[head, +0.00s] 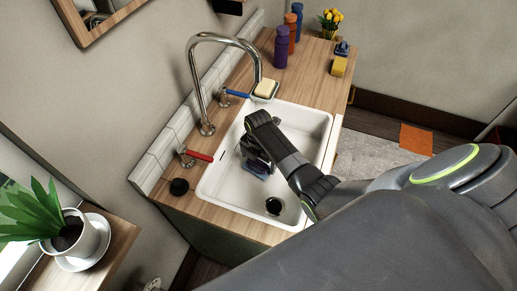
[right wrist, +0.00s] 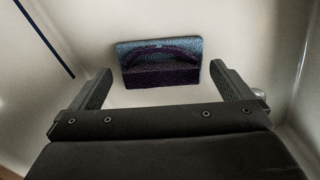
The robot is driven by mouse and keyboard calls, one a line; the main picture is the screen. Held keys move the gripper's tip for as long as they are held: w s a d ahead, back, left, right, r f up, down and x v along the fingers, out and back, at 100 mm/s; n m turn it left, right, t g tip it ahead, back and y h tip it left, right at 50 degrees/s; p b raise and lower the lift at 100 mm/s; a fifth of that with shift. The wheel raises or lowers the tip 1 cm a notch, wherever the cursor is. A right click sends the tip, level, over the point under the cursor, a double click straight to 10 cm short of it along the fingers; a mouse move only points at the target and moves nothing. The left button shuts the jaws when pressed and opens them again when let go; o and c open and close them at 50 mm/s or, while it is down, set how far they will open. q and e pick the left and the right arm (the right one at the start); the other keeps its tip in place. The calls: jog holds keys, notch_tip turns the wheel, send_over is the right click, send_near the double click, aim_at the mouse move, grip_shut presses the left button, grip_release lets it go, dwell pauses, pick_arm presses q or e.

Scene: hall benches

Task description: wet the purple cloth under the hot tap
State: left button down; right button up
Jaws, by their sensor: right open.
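The purple cloth (right wrist: 160,76) lies in the white sink (head: 232,189). It looks like a small folded pad, blue-grey on top and dark purple below. In the head view only part of the cloth (head: 259,172) shows, beneath my gripper. My right gripper (head: 254,152) reaches down into the sink. In the right wrist view its fingers (right wrist: 161,84) are apart, with the cloth just beyond and between the tips, not gripped. The chrome tap (head: 226,39) arches over the sink, with a red lever (head: 199,155) and a blue lever (head: 237,93). No water shows. My left gripper is out of view.
A soap bar (head: 265,87) sits at the sink's back rim. Purple (head: 281,47), orange (head: 291,32) and blue bottles and a yellow sponge (head: 338,66) stand on the wooden counter. A black disc (head: 179,187) and the drain (head: 273,206) are nearer. A potted plant (head: 82,238) stands left.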

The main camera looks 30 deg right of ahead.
notch_tip(320, 180, up, 11)
dwell(0.4)
jog(key=shift+s+f, duration=0.1)
jog(key=shift+f, duration=0.05)
